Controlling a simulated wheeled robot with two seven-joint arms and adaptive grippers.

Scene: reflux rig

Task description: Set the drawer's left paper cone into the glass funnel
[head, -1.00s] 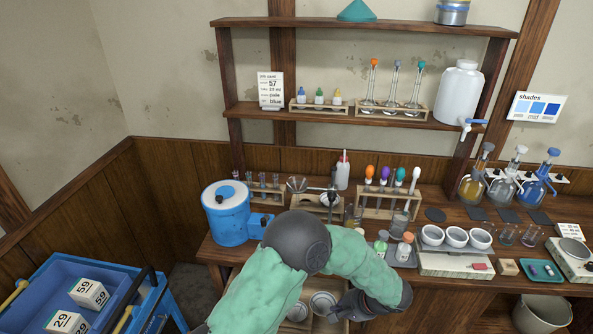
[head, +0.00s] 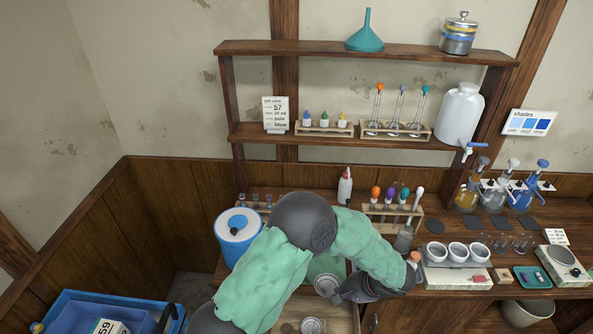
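My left arm reaches in with its green sleeve over the bench front. Its dark gripper (head: 338,294) is above the open drawer (head: 345,322). A pale round-rimmed paper cone (head: 325,285) sits at its fingertips, and the fingers appear closed on the rim. Another round pale item (head: 312,327) lies lower in the drawer, with a dim one (head: 287,328) to its left, cut by the frame edge. The glass funnel on its stand is hidden behind my arm. My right gripper is not in view.
White bowls (head: 458,251) are to the right. A teal funnel (head: 366,36) is on the top shelf.

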